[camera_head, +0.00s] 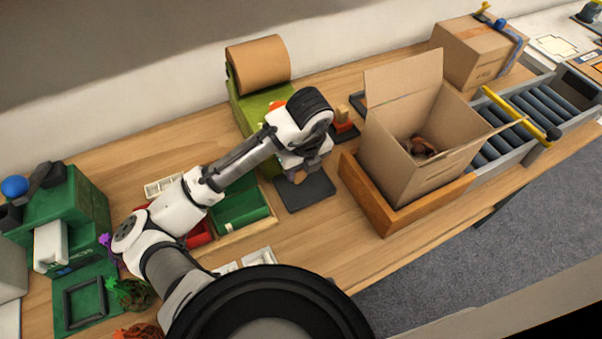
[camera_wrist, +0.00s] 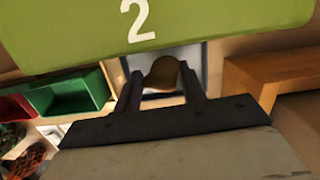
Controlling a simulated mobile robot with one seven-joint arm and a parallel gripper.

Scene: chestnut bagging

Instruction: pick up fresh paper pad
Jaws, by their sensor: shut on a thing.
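My gripper (camera_wrist: 160,84) is shut on a small brown paper pad (camera_wrist: 164,70), which shows between the two dark fingers in the wrist view. In the head view the pad (camera_head: 299,177) shows as a small brown patch beneath my wrist, above a dark square plate (camera_head: 310,193). I cannot tell whether the pad still touches the plate. The green paper dispenser (camera_head: 256,108) with its brown roll (camera_head: 258,64) stands just behind my gripper. The dispenser's front, marked 2, fills the top of the wrist view (camera_wrist: 200,28).
An open cardboard box (camera_head: 416,187) with brown items inside stands in a wooden frame (camera_head: 385,226) to the right. Green and red bins (camera_head: 240,209) lie left of the plate. A roller conveyor (camera_head: 545,107) and a closed carton (camera_head: 476,57) are farther right.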

